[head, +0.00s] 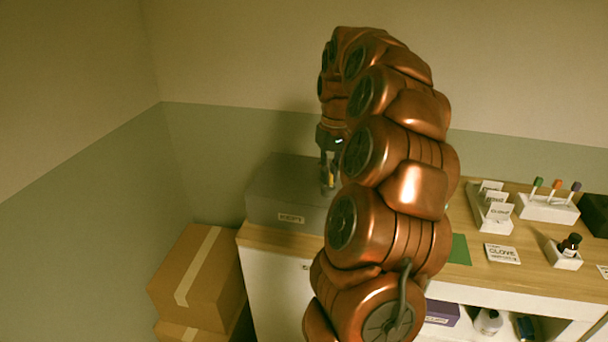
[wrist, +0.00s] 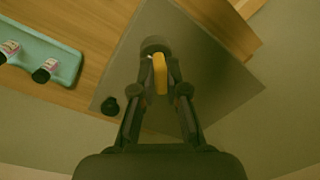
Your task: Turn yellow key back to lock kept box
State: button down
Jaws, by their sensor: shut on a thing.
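The grey box labelled KEPT (head: 272,203) stands at the left end of the wooden counter, and its flat top (wrist: 215,75) fills the middle of the wrist view. The yellow key (wrist: 160,74) stands at a dark round lock (wrist: 155,46) on the box top. My gripper (wrist: 160,85) is shut on the key, with a finger on each side of it. In the head view my gripper (head: 330,170) points down over the box, and a bit of yellow shows between the fingers. How far the key is turned is not clear.
A small black knob (wrist: 110,106) sits near the box edge. A teal tray (wrist: 55,62) with bottles lies beside the box. White card holders (head: 492,205), a vial rack (head: 548,208) and a dark bottle (head: 570,245) stand to the right. Cardboard boxes (head: 200,275) are stacked at left.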

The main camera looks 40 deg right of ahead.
jog(key=n+p, duration=0.2)
jog(key=n, duration=0.3)
jog(key=shift+w+a+r, duration=0.1)
jog(key=n+p, duration=0.2)
jog(key=n, duration=0.2)
jog(key=shift+g, duration=0.3)
jog(key=c, duration=1.6)
grip_release()
jog(key=shift+n, duration=0.3)
jog(key=o, duration=0.4)
jog(key=shift+r+p, duration=1.1)
jog(key=shift+r, duration=2.35)
